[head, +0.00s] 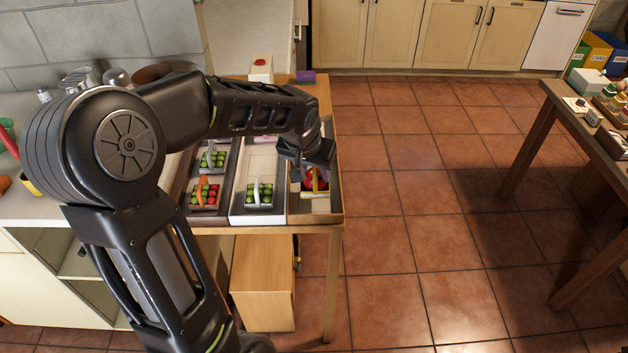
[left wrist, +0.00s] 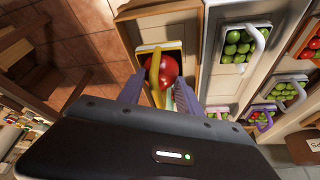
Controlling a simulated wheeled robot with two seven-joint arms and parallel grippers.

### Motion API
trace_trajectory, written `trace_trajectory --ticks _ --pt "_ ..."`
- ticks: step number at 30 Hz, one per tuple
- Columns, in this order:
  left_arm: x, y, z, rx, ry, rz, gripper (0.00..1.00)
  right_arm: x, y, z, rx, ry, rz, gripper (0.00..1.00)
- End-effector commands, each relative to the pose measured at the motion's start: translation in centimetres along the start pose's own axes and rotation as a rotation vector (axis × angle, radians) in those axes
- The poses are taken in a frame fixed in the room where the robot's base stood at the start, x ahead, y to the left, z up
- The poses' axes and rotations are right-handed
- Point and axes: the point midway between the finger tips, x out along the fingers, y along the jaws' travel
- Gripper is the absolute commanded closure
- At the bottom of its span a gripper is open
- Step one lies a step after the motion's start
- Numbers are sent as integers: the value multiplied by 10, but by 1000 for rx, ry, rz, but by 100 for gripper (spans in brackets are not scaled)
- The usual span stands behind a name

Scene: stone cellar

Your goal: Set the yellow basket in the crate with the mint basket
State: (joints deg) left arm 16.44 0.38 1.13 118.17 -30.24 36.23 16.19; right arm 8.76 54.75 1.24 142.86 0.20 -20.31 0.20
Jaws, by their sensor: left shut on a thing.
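The yellow basket, with its yellow handle (head: 315,180) and a red fruit inside, is at the wooden crate (head: 317,219) on the right of the table. My left gripper (head: 311,164) is shut on its handle from above. In the left wrist view the handle (left wrist: 155,72) runs between my fingers (left wrist: 158,92), within the crate's outline. I cannot tell whether the basket rests on the crate's floor. A mint strip (left wrist: 181,100), perhaps the mint basket's handle, shows beside a finger; the rest is hidden. My right gripper is not in view.
A white crate (head: 257,220) with a basket of green fruit (head: 260,194) stands left of the wooden crate. A dark crate further left holds baskets, one with an orange handle (head: 202,190). A white box (head: 261,69) and a purple object (head: 305,77) stand behind. Floor (head: 430,200) right is clear.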

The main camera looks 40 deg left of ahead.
Motion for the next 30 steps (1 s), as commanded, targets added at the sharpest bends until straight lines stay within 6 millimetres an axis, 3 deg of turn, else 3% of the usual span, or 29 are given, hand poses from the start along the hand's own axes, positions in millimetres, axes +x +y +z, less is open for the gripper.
trace_trajectory --ticks 4,11,23,24,30 --pt "5 0 3 0 -2 0 100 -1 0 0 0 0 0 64" --pt "32 0 14 1 -1 1 100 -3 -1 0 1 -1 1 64" --pt "38 0 16 1 1 1 100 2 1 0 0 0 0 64" --pt "38 0 16 1 1 1 58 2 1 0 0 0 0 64" --pt "37 0 15 0 0 1 41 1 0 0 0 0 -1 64"
